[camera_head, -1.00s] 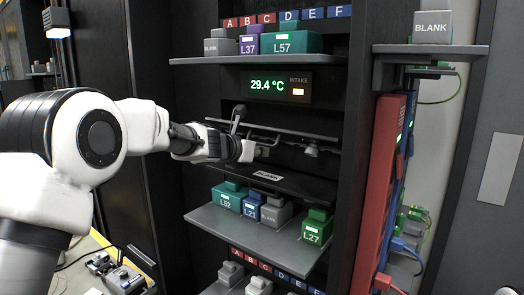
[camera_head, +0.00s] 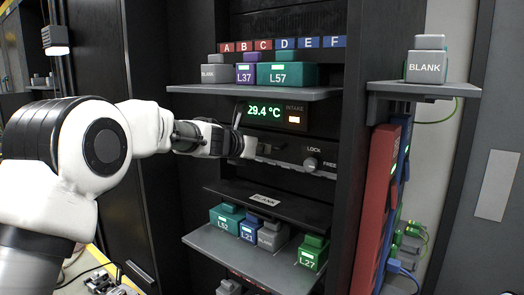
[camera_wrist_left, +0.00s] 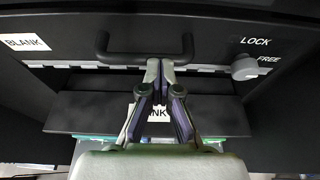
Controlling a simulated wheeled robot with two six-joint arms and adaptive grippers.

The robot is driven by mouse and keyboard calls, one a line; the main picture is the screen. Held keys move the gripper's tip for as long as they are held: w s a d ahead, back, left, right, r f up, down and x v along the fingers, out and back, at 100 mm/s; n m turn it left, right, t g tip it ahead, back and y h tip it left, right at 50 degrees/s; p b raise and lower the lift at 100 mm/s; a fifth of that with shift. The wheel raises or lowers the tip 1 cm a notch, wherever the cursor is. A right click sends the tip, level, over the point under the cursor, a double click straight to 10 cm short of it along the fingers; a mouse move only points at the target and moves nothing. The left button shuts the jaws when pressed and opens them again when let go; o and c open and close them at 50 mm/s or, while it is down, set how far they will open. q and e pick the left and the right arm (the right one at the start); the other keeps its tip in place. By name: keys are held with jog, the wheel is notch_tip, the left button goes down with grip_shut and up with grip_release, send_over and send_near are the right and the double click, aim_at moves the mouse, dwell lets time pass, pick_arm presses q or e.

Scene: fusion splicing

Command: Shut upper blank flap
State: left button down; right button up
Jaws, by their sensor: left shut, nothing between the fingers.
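The upper blank flap (camera_head: 284,157) is a dark panel below the temperature display. It looks nearly upright, with LOCK and FREE printed beside a round grey knob (camera_head: 311,163). In the left wrist view its face (camera_wrist_left: 75,45) carries a BLANK label, a dark bar handle (camera_wrist_left: 104,50) and the knob (camera_wrist_left: 245,68), whose small lever seems to point toward FREE. My left gripper (camera_head: 249,148) is shut and empty. Its fingertips (camera_wrist_left: 160,64) are at the flap's lower edge by the handle; contact cannot be told. Whether the flap sits flush is unclear. My right gripper is out of view.
A lower flap (camera_head: 230,192) labelled BLANK juts out below. Under it, a shelf (camera_head: 205,240) holds several coloured modules. Another shelf (camera_head: 190,89) above holds L37, L57 and a grey block. A side shelf (camera_head: 455,90) with a BLANK block and red and blue panels stand at the right.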

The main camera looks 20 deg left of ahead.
pick_arm(q)
jog(key=shift+w+d+r, duration=0.1)
jog(key=shift+w+r, duration=0.1)
jog(key=shift+s, duration=0.1)
dwell(0.4)
jog(key=s+f+v, duration=0.1)
jog(key=f+v, duration=0.2)
jog(key=v, duration=1.1)
jog(key=s+d+f+n+g+b, duration=0.15)
jog(key=s+f+n, duration=0.4)
jog(key=f, duration=0.95)
jog(key=s+d+f+n+g+y+b, duration=0.1)
jog(key=s+d+f+n+g, duration=0.15)
jog(key=f+n, duration=0.95)
jog(key=s+d+f+n+g+b, duration=0.1)
jog(key=s+f+n+g, duration=0.25)
jog(key=f, duration=1.35)
jog(key=s+a+f+n+g+y+b, duration=0.1)
jog(key=s+f+n+g+y, duration=0.1)
jog(key=s+f+n, duration=0.7)
jog(key=s+a+f+n+g+y+b, duration=0.2)
jog(key=s+f+n, duration=0.8)
jog(key=s, duration=1)
notch_tip(320, 180, down, 3)
jog(key=shift+a+r+n+g, duration=0.1)
jog(key=shift+a+n+g, duration=0.2)
jog(key=shift+g, duration=0.75)
